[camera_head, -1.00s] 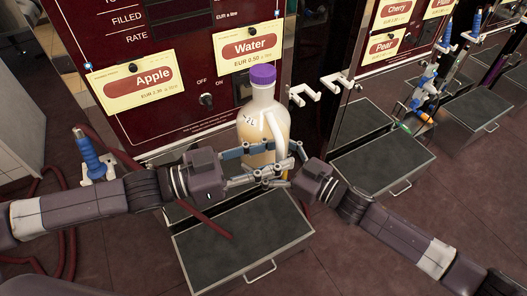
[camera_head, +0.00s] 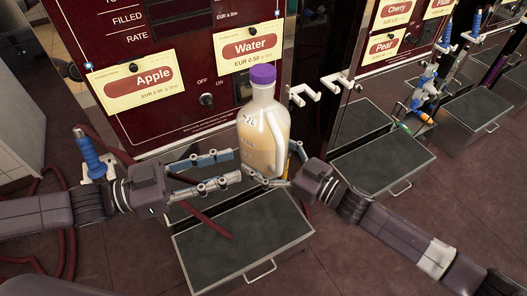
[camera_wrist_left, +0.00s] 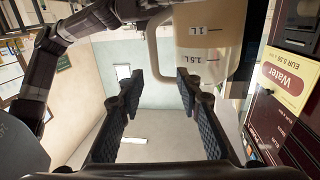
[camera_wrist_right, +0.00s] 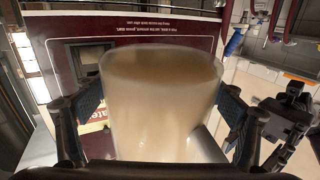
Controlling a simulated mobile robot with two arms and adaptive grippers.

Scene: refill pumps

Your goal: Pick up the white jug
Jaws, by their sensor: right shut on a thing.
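The white jug (camera_head: 264,128) has a purple cap and a handle on its right side, and holds a cream-coloured liquid. It is upright, in front of the dispenser panel and above the grey drawer top. My right gripper (camera_head: 286,172) is shut on the jug's lower part; the jug fills the space between its fingers in the right wrist view (camera_wrist_right: 165,105). My left gripper (camera_head: 236,168) is open and empty, just left of the jug. In the left wrist view the jug (camera_wrist_left: 208,45) shows above the open fingers, with volume marks and its handle.
A dark red panel with Apple (camera_head: 137,85) and Water (camera_head: 248,50) labels stands behind. A blue-handled nozzle (camera_head: 92,158) and red hose are at left. White hooks (camera_head: 335,82) are right of the jug. Grey drawers (camera_head: 245,240) lie below and to the right.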

